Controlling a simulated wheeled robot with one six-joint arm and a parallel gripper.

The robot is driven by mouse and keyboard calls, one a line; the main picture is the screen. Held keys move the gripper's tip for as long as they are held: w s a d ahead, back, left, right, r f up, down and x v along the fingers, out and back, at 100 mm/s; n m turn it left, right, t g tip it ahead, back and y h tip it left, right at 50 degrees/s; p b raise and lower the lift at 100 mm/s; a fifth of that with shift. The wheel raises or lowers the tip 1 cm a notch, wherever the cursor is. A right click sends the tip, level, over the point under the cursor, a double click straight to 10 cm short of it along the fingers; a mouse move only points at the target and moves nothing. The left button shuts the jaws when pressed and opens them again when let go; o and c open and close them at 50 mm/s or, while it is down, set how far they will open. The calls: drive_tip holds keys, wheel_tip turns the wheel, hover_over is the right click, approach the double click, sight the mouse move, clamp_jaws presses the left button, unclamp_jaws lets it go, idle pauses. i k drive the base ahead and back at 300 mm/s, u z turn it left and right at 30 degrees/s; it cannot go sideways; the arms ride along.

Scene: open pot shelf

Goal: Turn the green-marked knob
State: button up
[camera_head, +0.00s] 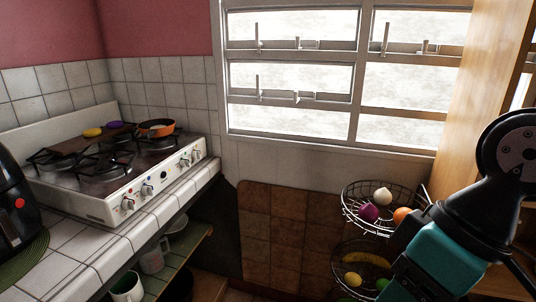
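A white gas stove (100,160) stands on the tiled counter at the left, with several knobs along its slanted front panel. The front-left knob (127,203) has a reddish mark near it, and the knob beside it (147,190) has a bluish mark. Two more knobs, a middle-right one (184,162) and a far-right one (196,155), sit toward the window end. The marks are very small, and I cannot tell which knob is marked green. My arm shows at the right, well apart from the stove. My gripper is not in view.
An orange pan (156,128) sits on the far burner. A black appliance (14,205) stands on a green mat (28,258) at the left. Mugs stand on a shelf (180,255) below the counter. A wire fruit basket (360,222) stands near my arm. Space between counter and basket looks clear.

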sight(184, 162)
drive_tip(key=z, duration=0.25)
drive_tip(key=i, duration=1.15)
drive_tip(key=u, duration=2)
